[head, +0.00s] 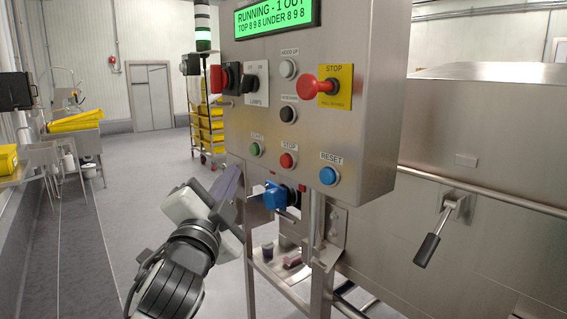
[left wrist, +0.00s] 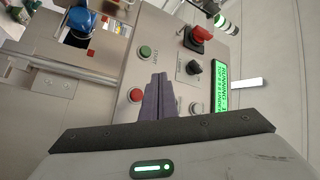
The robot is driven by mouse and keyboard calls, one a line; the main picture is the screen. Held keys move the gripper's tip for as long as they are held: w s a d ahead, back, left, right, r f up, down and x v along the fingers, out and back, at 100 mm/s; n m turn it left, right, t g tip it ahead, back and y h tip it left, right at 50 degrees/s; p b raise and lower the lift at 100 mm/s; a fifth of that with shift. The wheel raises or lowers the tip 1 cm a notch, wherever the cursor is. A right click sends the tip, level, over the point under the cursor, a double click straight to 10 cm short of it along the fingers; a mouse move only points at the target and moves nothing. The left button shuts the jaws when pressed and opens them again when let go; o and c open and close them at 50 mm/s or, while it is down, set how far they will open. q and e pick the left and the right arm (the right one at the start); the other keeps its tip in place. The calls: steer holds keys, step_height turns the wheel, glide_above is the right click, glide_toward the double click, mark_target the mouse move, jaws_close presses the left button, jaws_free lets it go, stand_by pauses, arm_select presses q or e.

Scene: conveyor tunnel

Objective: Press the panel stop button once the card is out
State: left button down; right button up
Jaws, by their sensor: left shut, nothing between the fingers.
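The stop button (head: 288,160) is a small red push button low on the steel panel (head: 372,115), between the green start button (head: 256,150) and the blue reset button (head: 328,176). It also shows in the left wrist view (left wrist: 135,95), just left of the fingers. My left gripper (head: 237,172) is shut and empty, its purple-grey fingers below and left of the stop button, apparently apart from it. The green display (head: 272,16) reads "RUNNING - 1 OUT". A blue piece (head: 275,196) sits at a dark round fitting under the panel; I cannot tell whether it is a card. My right gripper is out of view.
A red mushroom stop (head: 318,87) on a yellow plate sticks out above. A black lamp selector (head: 250,84) and a red-and-black switch (head: 218,78) are at the upper left. A steel machine with a lever (head: 436,235) stands right.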

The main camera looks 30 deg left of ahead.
mark_target(286, 161)
arm_select(q)
steer(key=shift+w, duration=0.15)
steer(key=w+d, duration=0.3)
steer(key=w, duration=0.5)
steer(key=shift+d+b, duration=0.2)
steer(key=shift+b, duration=0.1)
stand_by(1.8)
steer(key=shift+w+d, duration=0.2)
steer(key=shift+w, duration=0.15)
steer(key=shift+w+d, duration=0.2)
steer(key=shift+w, duration=0.3)
stand_by(0.8)
steer(key=shift+s, duration=0.1)
steer(key=shift+s+a+p, duration=0.35)
steer(key=shift+s+p, duration=0.05)
steer(key=shift+s, duration=0.4)
